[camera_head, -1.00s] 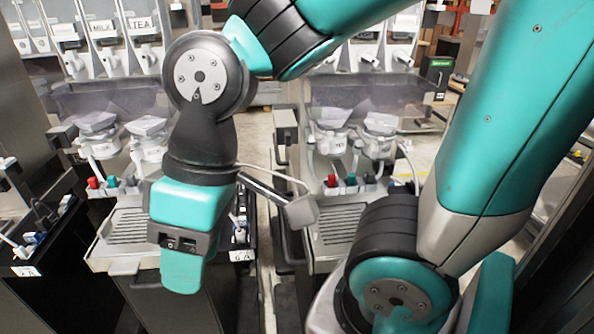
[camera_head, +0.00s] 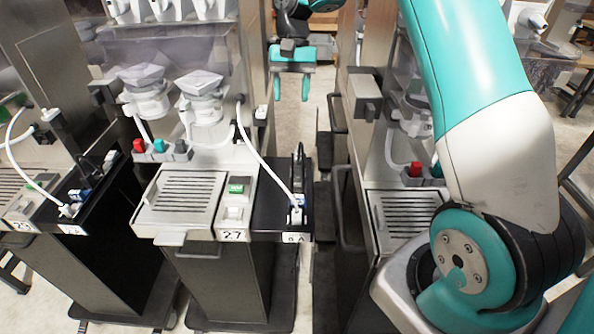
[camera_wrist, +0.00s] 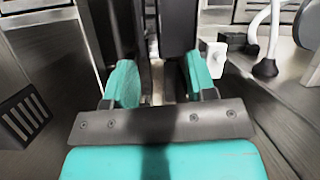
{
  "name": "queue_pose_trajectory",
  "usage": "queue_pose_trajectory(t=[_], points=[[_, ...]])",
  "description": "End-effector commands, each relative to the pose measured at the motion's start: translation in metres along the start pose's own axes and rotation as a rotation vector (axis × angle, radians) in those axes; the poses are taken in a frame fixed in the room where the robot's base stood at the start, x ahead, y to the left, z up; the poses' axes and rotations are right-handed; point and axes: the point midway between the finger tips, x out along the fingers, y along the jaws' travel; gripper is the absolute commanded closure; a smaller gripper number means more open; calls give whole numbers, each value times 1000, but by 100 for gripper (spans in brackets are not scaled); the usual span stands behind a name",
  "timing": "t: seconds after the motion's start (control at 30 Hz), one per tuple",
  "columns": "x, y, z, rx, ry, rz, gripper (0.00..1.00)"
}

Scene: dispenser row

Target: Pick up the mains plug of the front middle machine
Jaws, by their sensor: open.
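The front middle machine (camera_head: 180,205), labelled 27, stands left of centre in the head view. A white cable (camera_head: 262,150) runs from its upper right side down to a white mains plug (camera_head: 296,214) on the black side shelf (camera_head: 268,205). The plug looks seated at the shelf's front, beside a blue-and-white part. My gripper (camera_head: 291,98) is well behind and above the plug, over the gap between two machines, fingers pointing down. In the wrist view my gripper (camera_wrist: 160,88) has its teal fingers apart with nothing held between them. I cannot make out the plug in that view.
A machine (camera_head: 400,215) stands to the right, partly hidden by my arm. Another black shelf (camera_head: 95,190) with its own plug (camera_head: 68,210) is at the left. A dark upright handle (camera_head: 299,165) rises behind the plug.

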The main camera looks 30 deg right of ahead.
Motion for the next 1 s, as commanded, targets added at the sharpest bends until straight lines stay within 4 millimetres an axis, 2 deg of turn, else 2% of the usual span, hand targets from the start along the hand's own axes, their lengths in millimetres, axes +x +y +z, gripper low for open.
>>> queue_pose_trajectory(t=[0.03,0.1,0.2,0.27,0.7,1.0], points=[[5,10,-17,50,-14,8,49],[9,20,-30,98,-24,17,49],[17,27,-40,135,-34,24,49],[26,27,-41,141,-36,25,49],[115,28,-36,138,-38,29,49],[140,27,-37,137,-35,27,49]])
